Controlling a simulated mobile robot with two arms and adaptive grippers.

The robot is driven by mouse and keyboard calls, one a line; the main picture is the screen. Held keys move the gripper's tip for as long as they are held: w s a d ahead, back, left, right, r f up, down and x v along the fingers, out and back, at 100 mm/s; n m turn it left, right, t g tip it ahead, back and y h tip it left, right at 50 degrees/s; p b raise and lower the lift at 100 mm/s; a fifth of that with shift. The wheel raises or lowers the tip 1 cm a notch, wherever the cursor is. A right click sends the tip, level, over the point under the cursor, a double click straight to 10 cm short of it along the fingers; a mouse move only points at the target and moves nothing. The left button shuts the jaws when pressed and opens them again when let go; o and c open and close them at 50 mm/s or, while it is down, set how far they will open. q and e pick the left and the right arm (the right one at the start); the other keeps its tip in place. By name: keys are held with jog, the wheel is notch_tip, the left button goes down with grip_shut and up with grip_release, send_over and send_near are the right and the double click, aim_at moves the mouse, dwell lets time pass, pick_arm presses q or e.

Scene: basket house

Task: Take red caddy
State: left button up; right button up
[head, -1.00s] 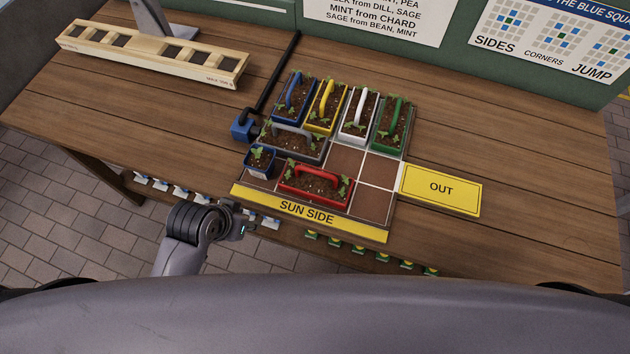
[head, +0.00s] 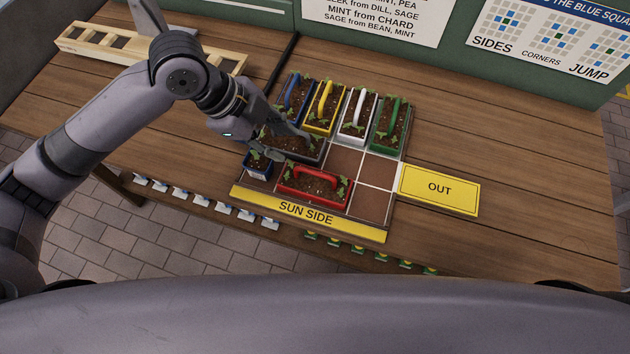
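The red caddy (head: 314,197) is a long red planter with a red handle, soil and seedlings. It stands in the front row of the gridded tray (head: 374,204), just behind the yellow SUN SIDE strip (head: 308,214). My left gripper (head: 290,150) is over the grey caddy (head: 312,158) and the small blue pot (head: 256,165), behind and left of the red caddy and apart from it. Its fingers point right and partly hide the grey caddy; I cannot tell how far apart they are. My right gripper does not show.
Blue (head: 294,90), yellow (head: 324,106), white (head: 357,115) and green (head: 391,124) caddies stand in the back row. Bare cells lie right of the red caddy. The yellow OUT plate (head: 440,189) lies at the right. A wooden rack (head: 90,42) is at the back left.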

pick_arm(q)
jog(key=a+r, duration=0.1)
jog(key=p, duration=0.2)
send_near(312, 171)
jog(key=shift+m, duration=0.4)
jog(key=x, duration=0.5)
jog(key=shift+w+f, duration=0.1)
jog(key=shift+f, duration=0.05)
jog(key=shift+d+f+p, duration=0.25)
jog(key=shift+f+p, duration=0.2)
jog(key=shift+p, duration=0.05)
jog(key=p+x, duration=0.1)
jog(key=x, duration=0.2)
jog(key=shift+d+f, duration=0.2)
jog(key=shift+f, duration=0.1)
jog(key=shift+d+f, duration=0.15)
jog(key=shift+f, duration=0.2)
jog(key=shift+c, duration=0.2)
grip_shut()
